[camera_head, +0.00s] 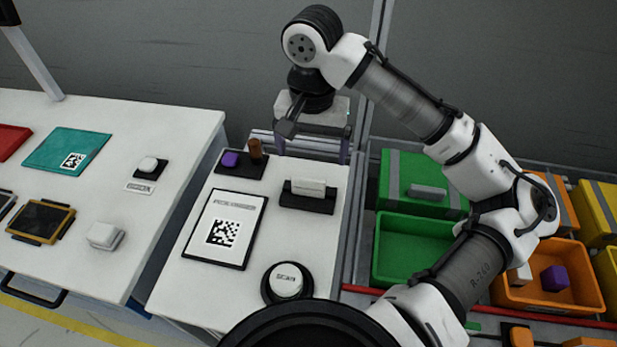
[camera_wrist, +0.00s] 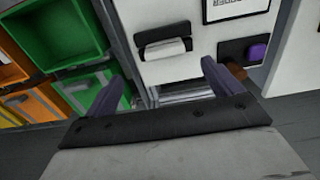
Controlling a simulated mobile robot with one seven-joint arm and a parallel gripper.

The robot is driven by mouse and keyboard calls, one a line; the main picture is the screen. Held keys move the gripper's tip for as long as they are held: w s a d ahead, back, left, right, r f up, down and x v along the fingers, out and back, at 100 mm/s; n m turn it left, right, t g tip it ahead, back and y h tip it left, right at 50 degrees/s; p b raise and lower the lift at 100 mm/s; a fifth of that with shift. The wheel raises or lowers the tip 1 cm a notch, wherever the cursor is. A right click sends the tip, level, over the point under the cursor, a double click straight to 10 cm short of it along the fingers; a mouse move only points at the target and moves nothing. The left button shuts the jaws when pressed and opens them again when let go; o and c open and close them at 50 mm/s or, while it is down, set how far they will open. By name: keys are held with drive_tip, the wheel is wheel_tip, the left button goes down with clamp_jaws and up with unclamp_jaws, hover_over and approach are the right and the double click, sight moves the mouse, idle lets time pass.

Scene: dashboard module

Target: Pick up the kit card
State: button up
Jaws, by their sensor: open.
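A white card-like piece (camera_head: 308,187) sits upright in a black holder (camera_head: 307,204) on the white table; it also shows in the wrist view (camera_wrist: 165,50). A flat black-edged board with a printed sheet and square code (camera_head: 225,230) lies left of it; its edge shows in the wrist view (camera_wrist: 237,8). I cannot tell for certain which is the kit card. My gripper (camera_head: 312,150) is open and empty at the table's far edge, beyond the holder. In the wrist view, its two purple fingers (camera_wrist: 163,80) stand wide apart.
A black tray (camera_head: 242,168) holds a purple block and a brown cylinder. A round scan button (camera_head: 287,282) stands at the table's front. Green (camera_head: 412,250) and orange (camera_head: 550,275) bins are at right. Another white table (camera_head: 100,190) with a teal folder stands left.

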sight(309, 177)
wheel_tip(309, 177, down, 6)
drive_tip(key=shift+w+a+f+p, duration=0.15)
drive_tip(key=shift+f+p, duration=0.3)
drive_tip(key=shift+f, duration=0.9)
drive_tip(key=shift+w+a+f+p, duration=0.15)
drive_tip(key=shift+f+p, duration=0.3)
drive_tip(key=shift+f, duration=0.85)
drive_tip(key=c, duration=1.1)
drive_tip(key=shift+o, duration=0.2)
drive_tip(key=shift+r, duration=0.1)
